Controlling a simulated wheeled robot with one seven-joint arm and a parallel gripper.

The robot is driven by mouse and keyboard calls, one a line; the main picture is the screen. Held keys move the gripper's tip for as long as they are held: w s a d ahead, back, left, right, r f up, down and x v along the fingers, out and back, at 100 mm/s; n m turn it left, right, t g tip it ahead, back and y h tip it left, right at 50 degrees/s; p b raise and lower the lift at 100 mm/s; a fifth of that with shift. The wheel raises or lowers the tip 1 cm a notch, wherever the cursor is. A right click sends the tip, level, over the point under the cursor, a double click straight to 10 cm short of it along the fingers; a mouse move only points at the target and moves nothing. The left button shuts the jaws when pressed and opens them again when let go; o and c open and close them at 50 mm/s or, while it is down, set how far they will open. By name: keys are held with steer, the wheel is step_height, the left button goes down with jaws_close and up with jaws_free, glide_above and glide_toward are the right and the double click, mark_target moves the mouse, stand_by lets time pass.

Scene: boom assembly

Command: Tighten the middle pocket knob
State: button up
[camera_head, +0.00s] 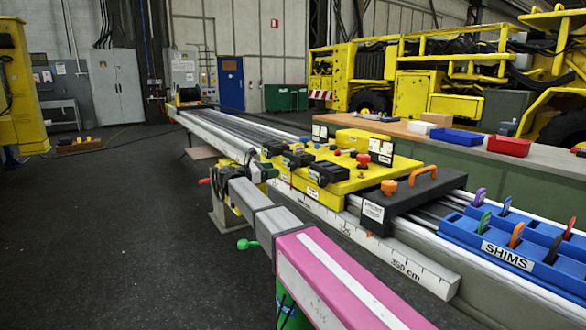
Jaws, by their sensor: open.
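A grey and pink boom beam (318,277) runs from the bottom right of the head view toward the middle. A green knob (249,244) sticks out from its left side on a short stem. A red knob (204,181) sticks out to the left farther along, by a yellow bracket. A yellow carriage (340,177) on the rail behind carries black blocks and several small coloured knobs, among them a red one (363,160). I cannot tell which knob is the middle pocket one or how tight any is. My gripper is not in view.
A long rail with a ruler strip (405,269) lies behind the beam. A black block with an orange handle (412,195) and a blue SHIMS tray (470,236) sit on it. A bench with blue and red bins (508,146) stands behind. The dark floor at left is mostly clear.

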mark_target(289, 167)
steer(key=x, duration=0.9)
steer(key=shift+s, duration=0.1)
steer(key=c, duration=0.6)
